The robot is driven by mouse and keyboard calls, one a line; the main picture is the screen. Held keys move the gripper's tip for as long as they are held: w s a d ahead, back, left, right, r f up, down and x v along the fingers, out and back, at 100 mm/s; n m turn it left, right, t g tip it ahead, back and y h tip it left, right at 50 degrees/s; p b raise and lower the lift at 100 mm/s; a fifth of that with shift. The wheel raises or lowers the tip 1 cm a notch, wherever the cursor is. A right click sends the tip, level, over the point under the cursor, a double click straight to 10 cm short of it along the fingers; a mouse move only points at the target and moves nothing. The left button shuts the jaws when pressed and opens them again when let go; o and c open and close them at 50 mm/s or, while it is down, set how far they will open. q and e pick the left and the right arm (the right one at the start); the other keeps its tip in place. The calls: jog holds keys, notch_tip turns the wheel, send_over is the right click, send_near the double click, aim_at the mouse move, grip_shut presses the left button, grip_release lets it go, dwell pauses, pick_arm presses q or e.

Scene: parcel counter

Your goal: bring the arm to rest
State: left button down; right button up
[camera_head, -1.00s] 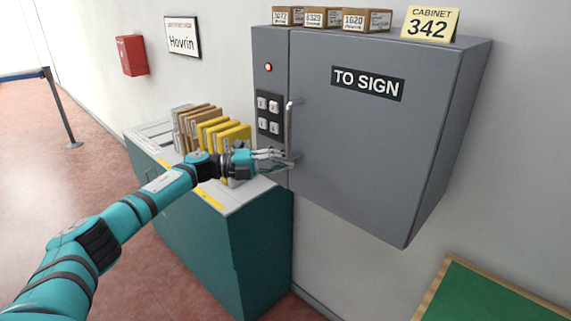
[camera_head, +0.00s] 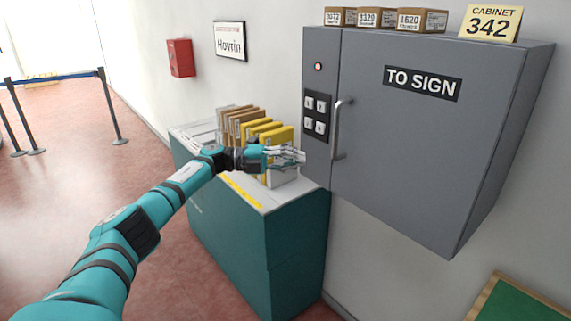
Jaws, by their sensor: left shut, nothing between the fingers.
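My left arm reaches in from the lower left. My left gripper (camera_head: 290,155) is shut and empty. It shows in front of the folders on the counter, to the left of the grey cabinet (camera_head: 430,135) and apart from its handle (camera_head: 339,128). The cabinet door, marked "TO SIGN", looks closed. My right gripper is not in view.
A teal counter (camera_head: 238,226) with a pale top holds upright yellow and brown folders (camera_head: 258,128). Small boxes (camera_head: 422,20) and a "CABINET 342" sign (camera_head: 490,22) stand on the cabinet. A green board (camera_head: 515,303) is at lower right. Barrier posts (camera_head: 113,110) stand at left on open floor.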

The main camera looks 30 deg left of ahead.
pick_arm(q)
notch_tip(320, 180, down, 26)
jog(key=w+d+n+t+y, duration=0.2)
jog(key=n+t+y, duration=0.35)
jog(key=n, duration=0.55)
jog(key=s+d+f+n+g+y, duration=0.1)
jog(key=s+f+n+y, duration=0.4)
jog(key=f, duration=0.6)
jog(key=s+d+f+n+g+y, duration=0.1)
jog(key=s+f+n, duration=0.35)
jog(key=f, duration=0.75)
jog(key=s+d+f+n+g+y, duration=0.2)
jog(key=s+f+g, duration=0.1)
jog(key=s+f, duration=0.9)
jog(key=s+d+f+n+g+y, duration=0.1)
jog(key=s+d+f+n+g, duration=0.15)
jog(key=s+f, duration=0.85)
jog(key=s+d+f+n+g, duration=0.1)
jog(key=s+d+g, duration=0.1)
jog(key=s, duration=1.3)
jog(key=s+d+f+n+g, duration=0.1)
jog(key=s+d+g, duration=0.2)
jog(key=s, duration=1.1)
jog(key=shift+s+d+g+y, duration=0.2)
jog(key=shift+s+g+y, duration=0.2)
jog(key=shift+g, duration=0.4)
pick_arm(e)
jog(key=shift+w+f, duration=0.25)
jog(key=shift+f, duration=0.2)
